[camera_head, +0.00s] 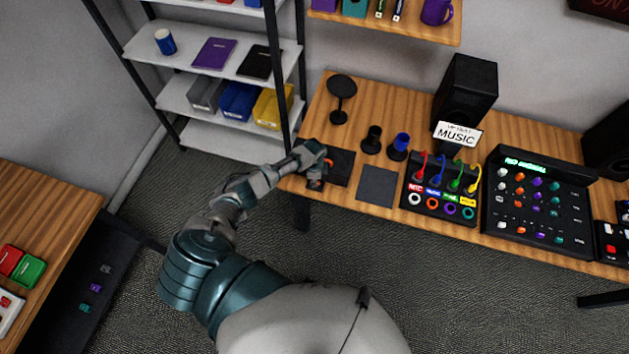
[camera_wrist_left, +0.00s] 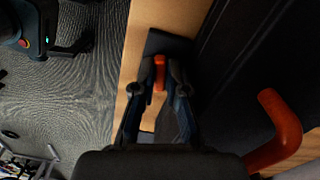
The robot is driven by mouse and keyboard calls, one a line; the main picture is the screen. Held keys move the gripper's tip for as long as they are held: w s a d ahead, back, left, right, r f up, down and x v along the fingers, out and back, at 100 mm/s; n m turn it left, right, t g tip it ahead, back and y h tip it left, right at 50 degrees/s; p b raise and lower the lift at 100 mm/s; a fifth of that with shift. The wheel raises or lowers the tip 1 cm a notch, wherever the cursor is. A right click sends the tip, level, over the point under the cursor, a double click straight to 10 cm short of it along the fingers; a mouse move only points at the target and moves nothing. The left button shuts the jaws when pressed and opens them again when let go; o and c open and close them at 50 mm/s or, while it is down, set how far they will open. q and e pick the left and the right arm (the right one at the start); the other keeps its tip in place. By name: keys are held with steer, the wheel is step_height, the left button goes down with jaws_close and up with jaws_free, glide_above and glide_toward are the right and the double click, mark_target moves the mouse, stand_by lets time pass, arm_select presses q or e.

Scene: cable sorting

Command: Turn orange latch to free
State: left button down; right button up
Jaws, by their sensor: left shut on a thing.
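The orange latch (camera_wrist_left: 159,73) shows between the fingertips of my left gripper (camera_wrist_left: 160,88) in the left wrist view. The fingers are shut on it, at a dark block by the table's edge. In the head view my left gripper (camera_head: 314,163) reaches the left end of the wooden table, at a black box (camera_head: 341,166). A thicker orange bent piece (camera_wrist_left: 282,130) stands at the right in the left wrist view, apart from the fingers. The fingers and wrist hide part of the latch in the head view. My right gripper is in neither view.
A dark square pad (camera_head: 377,187) lies right of the box. Two small stands, a cable panel (camera_head: 441,188) with coloured plugs, a mixer (camera_head: 540,196) and speakers (camera_head: 467,86) fill the table further right. A metal shelf (camera_head: 215,62) stands close behind my left arm.

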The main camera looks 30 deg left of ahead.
arm_select(q)
steer(key=shift+w+a+m, duration=0.1)
steer(key=shift+m, duration=0.6)
steer(key=shift+r, duration=0.1)
steer(key=c, duration=1.4)
jaws_free()
steer(key=shift+c, duration=0.2)
steer(key=shift+o, duration=1.2)
steer(key=shift+r, duration=0.1)
